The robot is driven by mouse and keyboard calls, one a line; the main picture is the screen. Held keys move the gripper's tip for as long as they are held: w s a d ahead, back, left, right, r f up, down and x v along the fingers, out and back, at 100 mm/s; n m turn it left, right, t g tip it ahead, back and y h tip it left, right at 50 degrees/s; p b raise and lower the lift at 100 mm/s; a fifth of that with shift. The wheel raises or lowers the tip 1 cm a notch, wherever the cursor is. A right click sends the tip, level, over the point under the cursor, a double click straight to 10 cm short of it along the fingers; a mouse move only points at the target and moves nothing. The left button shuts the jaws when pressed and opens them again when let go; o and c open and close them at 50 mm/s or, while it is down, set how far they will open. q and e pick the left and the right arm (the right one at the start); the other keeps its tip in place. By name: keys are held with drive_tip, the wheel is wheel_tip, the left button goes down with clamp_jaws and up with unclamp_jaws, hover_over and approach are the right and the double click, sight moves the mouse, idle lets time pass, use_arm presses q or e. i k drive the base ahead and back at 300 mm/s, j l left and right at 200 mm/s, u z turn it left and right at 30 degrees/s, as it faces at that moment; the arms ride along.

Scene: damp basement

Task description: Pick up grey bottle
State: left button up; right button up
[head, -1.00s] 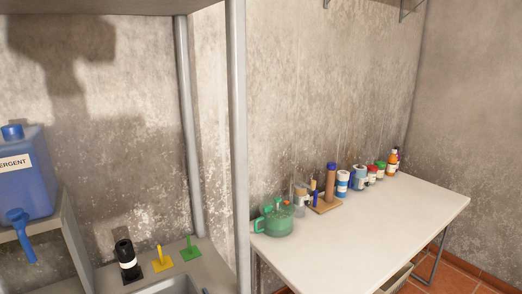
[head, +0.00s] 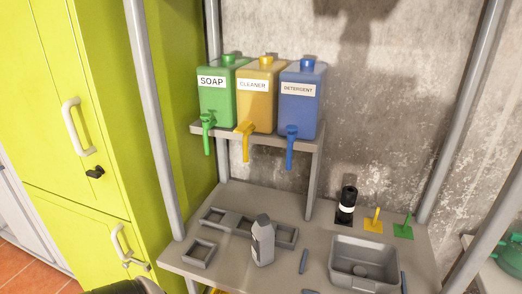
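The grey bottle (head: 263,242) stands upright on the grey bench (head: 190,253), at the front edge of a row of shallow square trays. It has a dark angular top and a label on its side. Neither of my grippers can be made out in the head view. A dark rounded shape shows at the bottom left edge, too cut off to tell what it is.
Green soap, yellow cleaner and blue detergent dispensers (head: 301,100) stand on a raised shelf (head: 318,150) behind the bottle. A grey basin (head: 363,262) is to its right. A black bottle (head: 347,203) stands at the back. Metal posts (head: 158,130) flank the bench. A lime cabinet (head: 95,120) is left.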

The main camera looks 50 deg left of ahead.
sight(263, 235)
drive_tip(key=u, duration=1.55)
